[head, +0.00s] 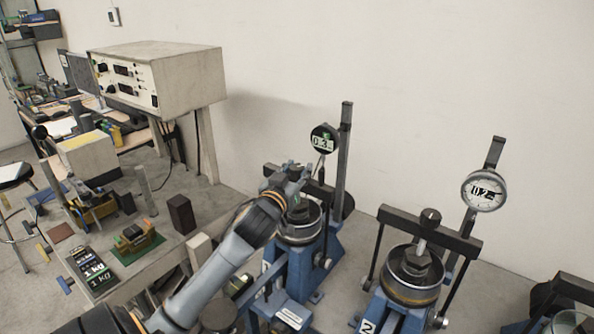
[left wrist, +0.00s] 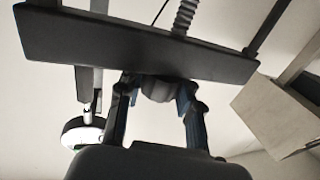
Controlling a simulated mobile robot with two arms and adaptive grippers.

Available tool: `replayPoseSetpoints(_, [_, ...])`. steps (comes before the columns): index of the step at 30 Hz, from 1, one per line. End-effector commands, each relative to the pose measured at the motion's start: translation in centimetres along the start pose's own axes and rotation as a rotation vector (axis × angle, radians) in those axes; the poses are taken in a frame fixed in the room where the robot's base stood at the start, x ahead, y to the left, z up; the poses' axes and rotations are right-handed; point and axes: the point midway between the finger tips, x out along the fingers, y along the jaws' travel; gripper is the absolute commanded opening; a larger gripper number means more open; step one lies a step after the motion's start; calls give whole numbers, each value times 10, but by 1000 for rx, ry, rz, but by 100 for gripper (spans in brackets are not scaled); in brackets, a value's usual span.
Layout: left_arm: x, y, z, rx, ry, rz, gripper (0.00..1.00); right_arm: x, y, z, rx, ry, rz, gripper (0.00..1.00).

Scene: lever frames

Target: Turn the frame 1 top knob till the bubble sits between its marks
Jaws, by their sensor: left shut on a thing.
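My left gripper (head: 290,180) reaches in over the left lever frame, frame 1 (head: 328,248), and covers most of its top. In the left wrist view, my left gripper (left wrist: 158,100) has its two fingers on either side of a dark round knob (left wrist: 157,89), just below a dark crossbar (left wrist: 120,42). It is shut on this knob. Frame 1's round dark dial (head: 324,139) stands above and right of the gripper, and its dial also shows in the left wrist view (left wrist: 82,132). I cannot make out a bubble or its marks. My right gripper is not in view.
A second blue frame (head: 408,290) with a white dial (head: 484,191) stands to the right, and part of another at the lower right edge. A bench (head: 160,215) with a boxy instrument (head: 165,78) and weights stands left. The wall is close behind.

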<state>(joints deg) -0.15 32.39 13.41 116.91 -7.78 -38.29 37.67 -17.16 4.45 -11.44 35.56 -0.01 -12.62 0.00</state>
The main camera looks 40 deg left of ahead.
Motion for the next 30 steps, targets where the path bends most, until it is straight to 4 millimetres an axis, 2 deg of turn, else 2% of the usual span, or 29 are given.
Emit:
replayPoseSetpoints(11, [1, -1, 0, 13, -5, 114, 4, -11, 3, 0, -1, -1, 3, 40])
replayPoseSetpoints(24, [1, -1, 2, 25, -9, 499, 4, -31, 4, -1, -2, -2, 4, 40])
replayPoseSetpoints(30, [2, -1, 6, 23, -2, 670, 4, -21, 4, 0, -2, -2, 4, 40])
